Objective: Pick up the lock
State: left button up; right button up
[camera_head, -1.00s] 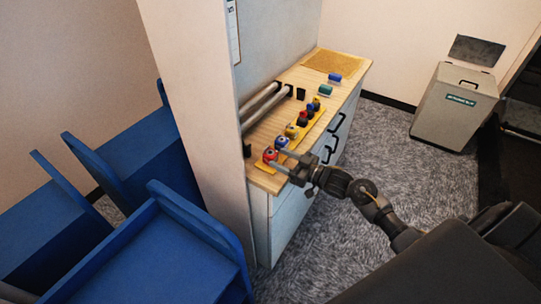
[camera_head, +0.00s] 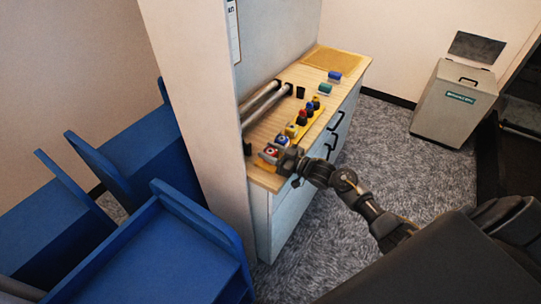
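Small coloured lock-like pieces stand in a row on a yellow strip (camera_head: 310,121) along the wooden counter. The nearest is a red one (camera_head: 271,151) with a pale round face. A blue one (camera_head: 282,140) is just behind it, then a yellow one (camera_head: 291,131), and more pieces farther back. My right gripper (camera_head: 275,155) is at the near end of the row, with its fingers apart on either side of the red piece. Whether they touch it cannot be told. The gripper partly hides the strip's near end. My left gripper is not in view.
Two grey rollers (camera_head: 265,103) lie along the counter (camera_head: 262,179) beside the wall. A green block (camera_head: 325,88) and a blue block (camera_head: 334,76) sit farther back, before a tan mat (camera_head: 334,61). A grey bin (camera_head: 453,104) stands on the carpet; blue shelves (camera_head: 165,262) fill the left.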

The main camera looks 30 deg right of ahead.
jog(key=shift+c, duration=0.4)
jog(key=shift+r+b, duration=0.3)
jog(key=shift+r, duration=0.25)
jog(key=s+a+r+b, duration=0.3)
jog(key=s+a+r, duration=0.4)
jog(key=s+r, duration=0.4)
jog(key=shift+s+a+r, duration=0.35)
jog(key=shift+s+r, duration=0.05)
jog(key=shift+r, duration=0.05)
notch_tip(320, 180, up, 5)
jog(key=p, duration=0.5)
jog(key=shift+f, duration=0.2)
